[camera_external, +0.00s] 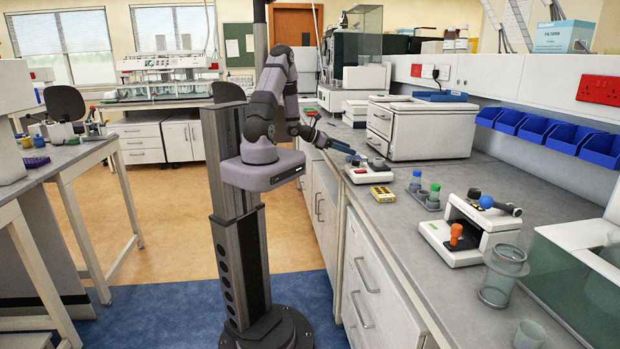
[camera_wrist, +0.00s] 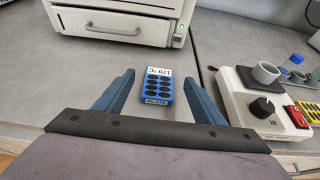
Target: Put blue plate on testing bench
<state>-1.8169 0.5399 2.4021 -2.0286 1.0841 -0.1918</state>
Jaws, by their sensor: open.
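In the wrist view a small blue plate (camera_wrist: 158,86) with dark round wells lies flat on the grey worktop (camera_wrist: 224,50). It carries white labels, one reading "PLATE". My gripper (camera_wrist: 157,79) is open, its two blue fingers on either side of the plate with a visible gap on each side. I cannot tell the height of the fingers above the worktop. In the external view my gripper (camera_external: 345,147) reaches over the left edge of the right-hand bench; I cannot make out the plate there. Which surface is the testing bench is unclear.
A white device with a knob (camera_wrist: 262,108) stands right of the plate. A white drawered cabinet (camera_wrist: 115,22) stands beyond. On the right-hand bench are a yellow device (camera_external: 382,194), tube rack (camera_external: 425,198) and glass jar (camera_external: 502,275). Another table (camera_external: 60,165) stands left.

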